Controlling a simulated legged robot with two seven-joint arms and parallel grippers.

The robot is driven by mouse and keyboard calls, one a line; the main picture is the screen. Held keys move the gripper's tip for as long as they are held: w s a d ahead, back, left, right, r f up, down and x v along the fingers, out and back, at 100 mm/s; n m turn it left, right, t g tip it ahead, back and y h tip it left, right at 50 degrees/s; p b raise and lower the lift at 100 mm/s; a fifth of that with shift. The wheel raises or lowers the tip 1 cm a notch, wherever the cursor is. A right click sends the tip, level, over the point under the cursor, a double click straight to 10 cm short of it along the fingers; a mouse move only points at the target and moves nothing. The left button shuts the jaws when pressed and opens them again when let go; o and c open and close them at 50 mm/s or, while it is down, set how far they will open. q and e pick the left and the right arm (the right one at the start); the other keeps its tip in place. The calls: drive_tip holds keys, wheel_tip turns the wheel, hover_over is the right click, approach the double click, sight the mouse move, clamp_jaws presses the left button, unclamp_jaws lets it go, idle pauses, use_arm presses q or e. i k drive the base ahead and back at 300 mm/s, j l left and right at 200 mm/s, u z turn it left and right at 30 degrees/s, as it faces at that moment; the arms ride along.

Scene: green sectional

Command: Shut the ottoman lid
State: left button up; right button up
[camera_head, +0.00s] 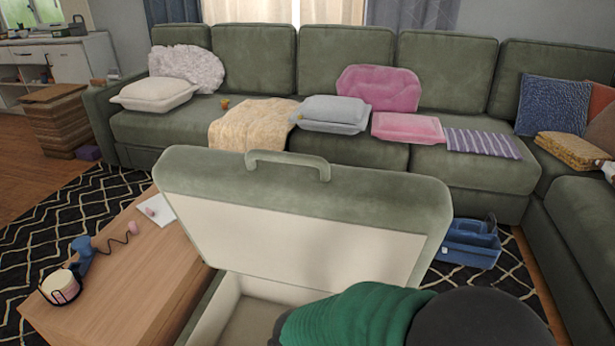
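The green ottoman lid (300,235) stands raised and tilted back in the middle of the head view, with its cream underside facing me. A green loop handle (288,160) sits on its top edge. Below it the ottoman's box (228,308) is open, and part of its pale inside shows at the lower left. A dark green ribbed, fabric-like bundle (355,318) and a dark rounded shape (480,322) cover the front right of the opening. I cannot tell whether they lie inside it. Neither of my grippers is in view.
A wooden table (150,265) stands close at the left, holding a mug, a blue object and paper. A green sectional sofa (480,175) with cushions and throws runs behind and along the right. A blue caddy (468,245) sits on the patterned rug (40,225) behind the lid.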

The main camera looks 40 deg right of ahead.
sight(302, 220)
drive_tip(key=z, duration=0.9)
